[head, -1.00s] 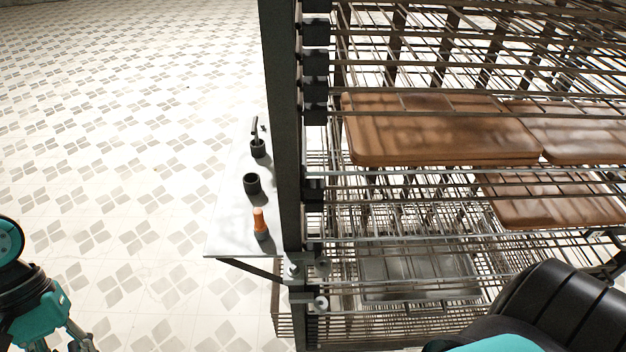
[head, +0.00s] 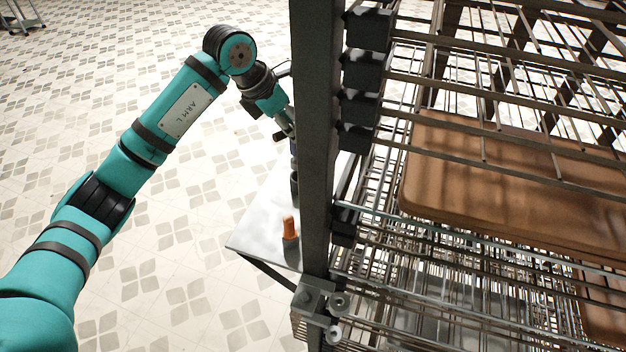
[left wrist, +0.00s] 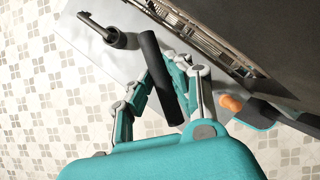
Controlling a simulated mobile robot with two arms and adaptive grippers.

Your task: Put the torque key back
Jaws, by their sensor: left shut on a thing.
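My left gripper (head: 288,128) reaches over the narrow side shelf (head: 262,232) beside the rack post. It is shut on a long black cylinder, the torque key, which shows between its fingers in the left wrist view (left wrist: 153,50). The middle black holder (head: 294,184) stands on the shelf below the gripper, partly behind the post. Whether the key's lower end is in it or above it, I cannot tell. My right gripper is not in view.
An orange-handled tool (head: 289,226) stands in the near holder. A far holder (left wrist: 121,40) with a bent dark tool shows in the left wrist view. The dark rack post (head: 322,150) is close to my gripper. Brown boards (head: 500,180) lie on the wire rack.

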